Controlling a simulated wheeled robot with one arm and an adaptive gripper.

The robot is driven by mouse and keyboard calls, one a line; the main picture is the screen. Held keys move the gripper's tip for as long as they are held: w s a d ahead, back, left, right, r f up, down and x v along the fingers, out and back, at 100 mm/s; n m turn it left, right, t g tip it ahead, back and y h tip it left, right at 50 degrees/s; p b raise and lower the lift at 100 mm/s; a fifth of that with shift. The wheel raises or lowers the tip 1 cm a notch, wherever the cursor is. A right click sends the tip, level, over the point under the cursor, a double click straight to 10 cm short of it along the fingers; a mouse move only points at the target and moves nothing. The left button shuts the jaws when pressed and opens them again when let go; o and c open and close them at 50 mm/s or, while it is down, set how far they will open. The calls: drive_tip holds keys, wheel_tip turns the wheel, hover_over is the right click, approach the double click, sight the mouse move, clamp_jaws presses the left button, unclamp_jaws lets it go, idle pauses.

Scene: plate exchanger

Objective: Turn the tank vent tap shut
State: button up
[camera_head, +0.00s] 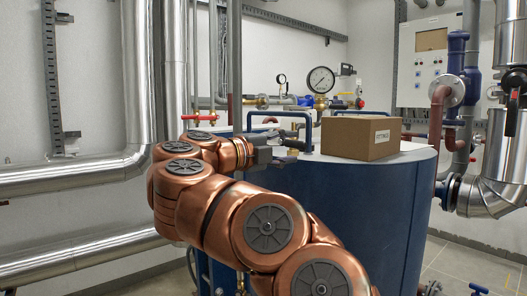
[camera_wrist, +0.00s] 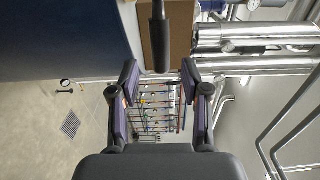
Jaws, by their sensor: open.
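The blue tank (camera_head: 345,215) stands in the middle of the head view, and its side fills the upper left of the wrist view (camera_wrist: 60,40). My gripper (camera_head: 290,146) is at the tank's top edge. In the wrist view its fingers are spread, with nothing held between the tips (camera_wrist: 160,76). A dark bar with a thick rounded grip (camera_wrist: 161,50) reaches down from the top of that view, just beyond the fingertips and in line with the gap. It looks like a tap lever; whether it is the vent tap I cannot tell. My arm and gripper hide part of the tank top.
A cardboard box (camera_head: 362,138) sits on the tank top, beside blue rails (camera_head: 282,115). A pressure gauge (camera_head: 321,80) and red-handled taps (camera_head: 199,117) stand behind. Silver pipes (camera_head: 140,80) run at left, others (camera_head: 497,165) at right.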

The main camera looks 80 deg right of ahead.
drive_tip(key=v, duration=0.7)
drive_tip(key=shift+w+a, duration=0.2)
drive_tip(key=shift+a, duration=0.05)
idle(0.5)
